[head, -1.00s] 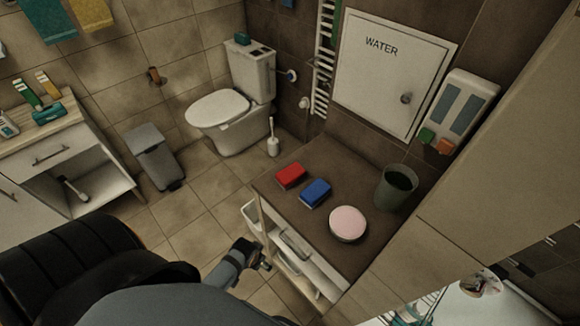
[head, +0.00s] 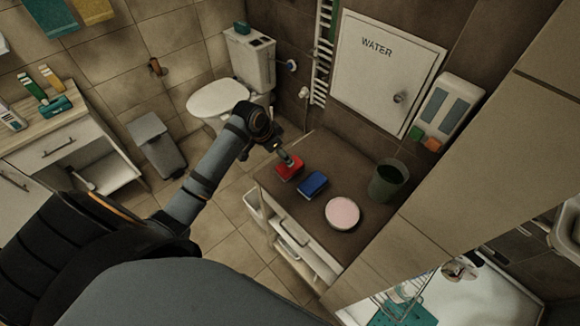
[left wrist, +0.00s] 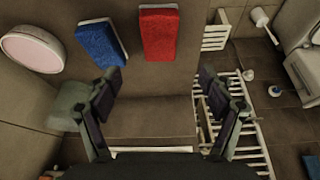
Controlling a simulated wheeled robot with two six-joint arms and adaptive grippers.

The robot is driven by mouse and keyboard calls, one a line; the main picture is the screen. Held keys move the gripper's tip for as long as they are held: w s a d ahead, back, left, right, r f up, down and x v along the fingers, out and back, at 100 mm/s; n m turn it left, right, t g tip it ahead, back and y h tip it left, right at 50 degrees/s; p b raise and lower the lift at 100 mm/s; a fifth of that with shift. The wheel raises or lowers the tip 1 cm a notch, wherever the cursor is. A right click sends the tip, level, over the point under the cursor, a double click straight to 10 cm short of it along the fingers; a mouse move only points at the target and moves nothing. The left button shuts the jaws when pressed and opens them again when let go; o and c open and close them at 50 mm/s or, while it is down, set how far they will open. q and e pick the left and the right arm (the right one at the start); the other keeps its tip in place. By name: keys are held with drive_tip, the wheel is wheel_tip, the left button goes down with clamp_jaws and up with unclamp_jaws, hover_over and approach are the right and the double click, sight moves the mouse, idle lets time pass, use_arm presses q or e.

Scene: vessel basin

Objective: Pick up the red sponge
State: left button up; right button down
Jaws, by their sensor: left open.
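The red sponge (head: 289,168) lies on the brown top of a low cabinet (head: 345,258), near its left corner. In the left wrist view the red sponge (left wrist: 158,34) is at the top, beyond my fingertips. My left gripper (head: 287,156) is over the red sponge in the head view and hides part of it. In the left wrist view the left gripper (left wrist: 160,82) has its fingers wide apart with nothing between them. My right gripper is not in view.
A blue sponge (head: 313,184) lies close beside the red one; it also shows in the left wrist view (left wrist: 100,44). A round pink-topped item (head: 342,213) and a dark green cup (head: 387,181) stand farther right. A WATER wall panel (head: 382,70) and dispenser (head: 447,108) are behind.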

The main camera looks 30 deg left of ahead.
use_arm(q)
hover_over(286, 168)
wheel_tip(286, 168, down, 4)
drive_tip(key=shift+s+f+p, duration=0.15)
drive_tip(key=shift+f+p, duration=0.05)
drive_tip(key=shift+p, duration=0.2)
drive_tip(key=shift+f, duration=0.3)
drive_tip(key=p+x, duration=0.1)
drive_tip(key=x, duration=0.4)
drive_tip(key=shift+a+p, duration=0.2)
drive_tip(key=shift+p, duration=0.15)
drive_tip(key=shift+f, duration=0.1)
drive_tip(key=shift+s, duration=0.1)
drive_tip(key=shift+f, duration=0.2)
drive_tip(key=c, duration=0.9)
